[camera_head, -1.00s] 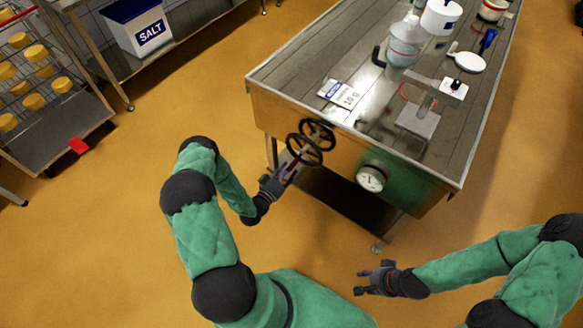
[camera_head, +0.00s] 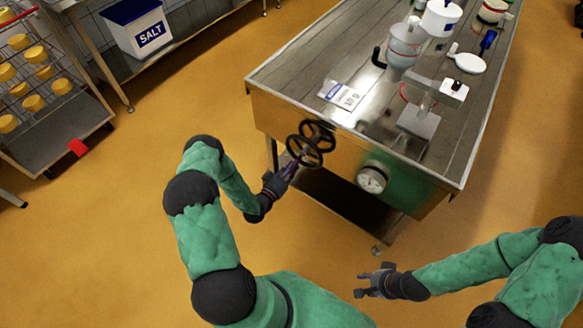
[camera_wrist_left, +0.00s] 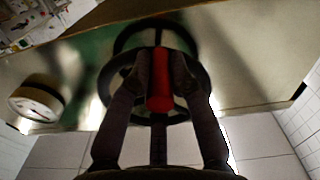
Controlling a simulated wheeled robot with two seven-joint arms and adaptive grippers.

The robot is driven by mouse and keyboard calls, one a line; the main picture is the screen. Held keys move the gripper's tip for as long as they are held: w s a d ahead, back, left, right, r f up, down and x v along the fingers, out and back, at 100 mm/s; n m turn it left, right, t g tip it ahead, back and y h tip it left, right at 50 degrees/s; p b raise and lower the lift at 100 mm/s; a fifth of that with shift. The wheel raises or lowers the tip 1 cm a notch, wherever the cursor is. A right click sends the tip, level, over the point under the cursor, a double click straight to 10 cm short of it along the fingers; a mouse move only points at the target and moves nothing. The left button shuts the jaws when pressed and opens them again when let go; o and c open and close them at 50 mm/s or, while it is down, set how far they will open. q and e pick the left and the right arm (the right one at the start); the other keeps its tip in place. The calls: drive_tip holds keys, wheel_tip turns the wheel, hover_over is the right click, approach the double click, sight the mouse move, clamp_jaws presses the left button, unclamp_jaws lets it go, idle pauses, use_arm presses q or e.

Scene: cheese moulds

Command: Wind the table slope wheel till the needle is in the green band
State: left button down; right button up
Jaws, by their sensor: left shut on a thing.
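The black slope wheel (camera_head: 304,151) is on the front panel of the steel table (camera_head: 275,114); a second dark ring behind it may be its reflection. My left gripper (camera_head: 290,168) is at the wheel's lower left rim. In the left wrist view its fingers are shut on the wheel's red handle (camera_wrist_left: 160,88). The round white gauge (camera_head: 372,180) is on the same panel, right of the wheel. It also shows in the left wrist view (camera_wrist_left: 36,103); its needle and green band are too small to read. My right gripper (camera_head: 363,282) is empty, fingers apart, away from the table.
The tabletop carries a white card (camera_head: 340,94), a funnel-like white container (camera_head: 407,42), a white tub (camera_head: 441,17) and small tools. A salt bin (camera_head: 138,28) and a rack of yellow cheeses (camera_head: 34,103) stand at the left. The floor before the table is clear.

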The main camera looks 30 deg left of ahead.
use_arm(q)
drive_tip(key=d+r+n, duration=0.2)
drive_tip(key=d+n, duration=0.6)
drive_tip(key=n, duration=0.5)
drive_tip(key=shift+s, duration=0.3)
drive_tip(key=shift+r, duration=0.15)
idle(0.4)
drive_tip(key=c, duration=1.1)
unclamp_jaws()
